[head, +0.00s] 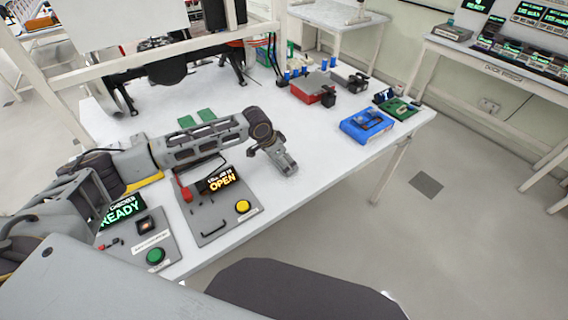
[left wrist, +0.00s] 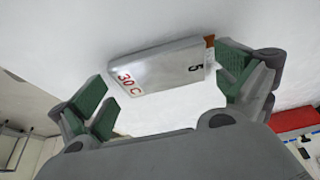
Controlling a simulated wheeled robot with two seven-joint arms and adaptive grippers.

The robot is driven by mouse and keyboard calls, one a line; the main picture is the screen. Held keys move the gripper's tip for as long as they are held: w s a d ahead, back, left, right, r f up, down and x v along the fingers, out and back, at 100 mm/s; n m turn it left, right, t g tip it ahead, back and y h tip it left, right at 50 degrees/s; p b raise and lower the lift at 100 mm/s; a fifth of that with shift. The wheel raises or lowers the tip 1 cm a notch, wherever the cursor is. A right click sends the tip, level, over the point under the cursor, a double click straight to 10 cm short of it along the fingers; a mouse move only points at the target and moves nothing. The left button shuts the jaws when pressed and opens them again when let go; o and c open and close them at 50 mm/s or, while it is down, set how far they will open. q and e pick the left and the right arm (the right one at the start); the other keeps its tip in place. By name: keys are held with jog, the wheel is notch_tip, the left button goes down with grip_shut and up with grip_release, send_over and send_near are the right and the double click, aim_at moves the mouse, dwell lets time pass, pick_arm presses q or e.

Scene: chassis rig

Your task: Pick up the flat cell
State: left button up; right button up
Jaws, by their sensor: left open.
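The flat cell (left wrist: 160,72) is a pale silver, flat slab marked "30 C" in red and "5" in black, with a copper-brown end at its right. It lies on the white table top in the left wrist view. My left gripper (left wrist: 163,88) is open, with one green-padded finger off each end of the cell; I see no clear contact. In the head view my left gripper (head: 289,166) is low over the table's front part, and I cannot make out the cell there. My right gripper is not in view.
A panel reading "OPEN" (head: 213,219) with a yellow button lies left of the gripper, near the front edge. A blue case (head: 366,126), a green board (head: 398,108) and a red box (head: 312,90) stand to the right. The table between is clear.

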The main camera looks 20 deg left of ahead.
pick_arm(q)
jog(key=shift+f, duration=0.1)
dwell(0.4)
jog(key=c, duration=0.9)
jog(key=shift+w+r, duration=0.1)
jog(key=shift+r, duration=0.1)
notch_tip(320, 180, up, 10)
jog(key=shift+f, duration=0.15)
dwell(0.4)
